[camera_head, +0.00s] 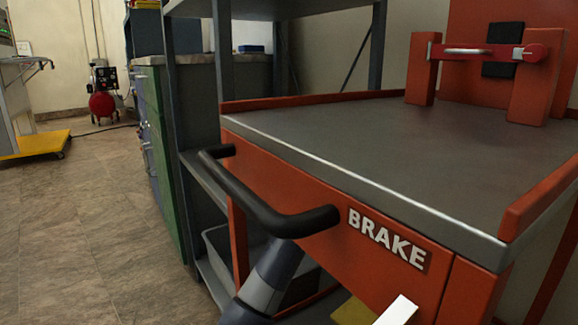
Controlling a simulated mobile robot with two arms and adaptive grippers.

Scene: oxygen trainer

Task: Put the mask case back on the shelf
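I cannot make out a mask case anywhere in the head view. A grey metal shelf unit (222,62) stands behind the orange cart, with a board at the top edge of the picture and lower boards partly hidden by the cart. Neither gripper shows. A grey-blue arm link, which looks like mine, is at the bottom centre below the cart handle; its gripper end is out of view.
The orange cart (385,150) marked BRAKE fills the right, its grey top clear except for an orange clamp-like fixture (480,52) at the back. Its black handle (262,205) juts left. A grey bin (215,240) sits low behind it. Tiled floor (75,225) is free at left.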

